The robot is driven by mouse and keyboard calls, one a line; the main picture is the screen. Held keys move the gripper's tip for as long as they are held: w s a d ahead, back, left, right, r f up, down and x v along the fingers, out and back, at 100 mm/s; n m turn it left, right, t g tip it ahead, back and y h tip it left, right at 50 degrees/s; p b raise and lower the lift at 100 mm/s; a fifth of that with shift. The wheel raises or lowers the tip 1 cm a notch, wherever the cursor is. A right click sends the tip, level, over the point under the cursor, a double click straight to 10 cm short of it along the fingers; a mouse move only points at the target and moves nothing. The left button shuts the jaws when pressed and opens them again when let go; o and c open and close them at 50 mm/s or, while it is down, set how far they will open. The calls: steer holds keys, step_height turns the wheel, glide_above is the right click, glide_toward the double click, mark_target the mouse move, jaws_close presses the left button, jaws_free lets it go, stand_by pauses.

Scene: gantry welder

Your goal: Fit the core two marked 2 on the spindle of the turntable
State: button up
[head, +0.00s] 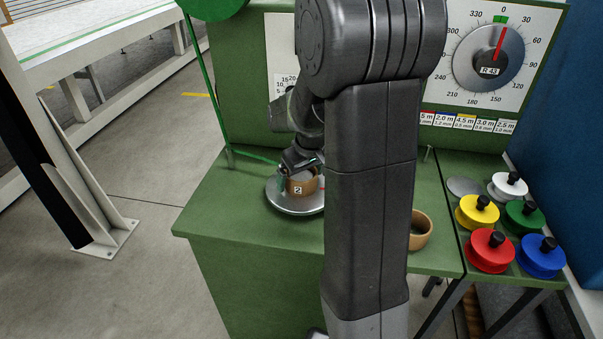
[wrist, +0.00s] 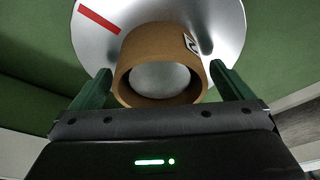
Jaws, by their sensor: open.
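The core marked 2 (head: 300,185) is a brown ring with a white label, standing on the silver turntable (head: 284,203). In the wrist view the core (wrist: 135,50) lies over the turntable disc (wrist: 88,42), which bears a red stripe. A pale grey round surface fills the core's opening; I cannot tell whether it is the spindle top or the disc. My gripper (wrist: 161,84) is open, with one green finger on each side of the core. Small gaps seem to show between fingers and core. In the head view my gripper (head: 298,166) is at the core's top, partly hidden.
A second brown core (head: 420,231) stands at the right on the green bench, partly behind my arm. Yellow, white, green, red (head: 489,251) and blue spools stand further right. A dial (head: 488,57) is on the back panel. The bench's left front is clear.

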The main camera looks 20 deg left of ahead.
steer(key=v, duration=1.3)
steer(key=shift+r+b, duration=0.3)
steer(key=shift+r, duration=0.1)
steer(key=shift+f, duration=0.15)
steer(key=x, duration=1.3)
steer(key=shift+f+p, duration=0.15)
steer(key=shift+p, duration=0.15)
